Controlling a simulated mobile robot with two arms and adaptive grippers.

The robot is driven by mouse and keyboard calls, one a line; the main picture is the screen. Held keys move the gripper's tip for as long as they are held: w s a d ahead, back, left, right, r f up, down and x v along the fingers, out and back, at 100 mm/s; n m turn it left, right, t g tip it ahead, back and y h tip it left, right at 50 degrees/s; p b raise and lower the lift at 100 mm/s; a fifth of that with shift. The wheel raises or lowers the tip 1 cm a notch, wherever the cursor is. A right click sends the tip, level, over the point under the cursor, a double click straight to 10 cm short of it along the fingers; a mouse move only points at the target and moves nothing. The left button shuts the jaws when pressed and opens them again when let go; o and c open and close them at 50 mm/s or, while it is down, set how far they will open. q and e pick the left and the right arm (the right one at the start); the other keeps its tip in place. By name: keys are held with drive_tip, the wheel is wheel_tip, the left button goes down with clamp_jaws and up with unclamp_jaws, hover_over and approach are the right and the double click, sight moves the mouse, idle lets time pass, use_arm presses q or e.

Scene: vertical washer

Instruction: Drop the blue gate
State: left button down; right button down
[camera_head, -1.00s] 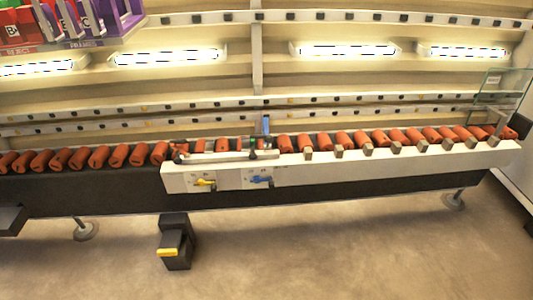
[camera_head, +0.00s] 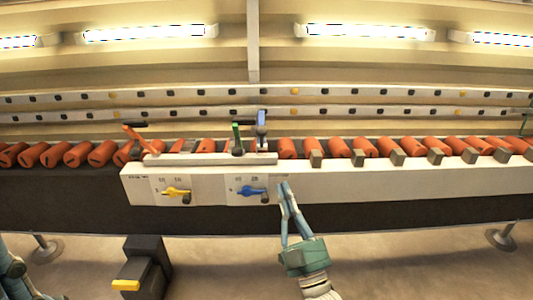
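The blue gate (camera_head: 262,124) stands upright over the conveyor, just right of a green gate (camera_head: 237,138). A blue lever (camera_head: 250,190) lies about level on the white front panel (camera_head: 225,184) below. A yellow lever (camera_head: 176,191) is on the same panel to the left. My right gripper (camera_head: 284,186) is in front of the panel, a little right of the blue lever and apart from it. Its fingers meet near the tips, with nothing between them. My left gripper is out of view; only part of my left arm shows at the lower left edge.
Orange rollers (camera_head: 393,147) line the conveyor behind the panel. An orange gate (camera_head: 133,137) leans at the left. A black pedal box (camera_head: 148,265) with a yellow edge stands on the floor.

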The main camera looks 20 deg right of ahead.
sight(266, 134)
drive_tip(key=b+x, duration=0.3)
drive_tip(key=x, duration=1)
drive_tip(key=shift+w, duration=0.15)
drive_tip(key=shift+r, duration=0.15)
drive_tip(key=shift+r+p, duration=0.15)
drive_tip(key=shift+p, duration=0.5)
drive_tip(key=shift+w+p, duration=0.1)
drive_tip(key=shift+p, duration=0.25)
drive_tip(key=shift+g+p, duration=0.3)
drive_tip(key=shift+p, duration=0.15)
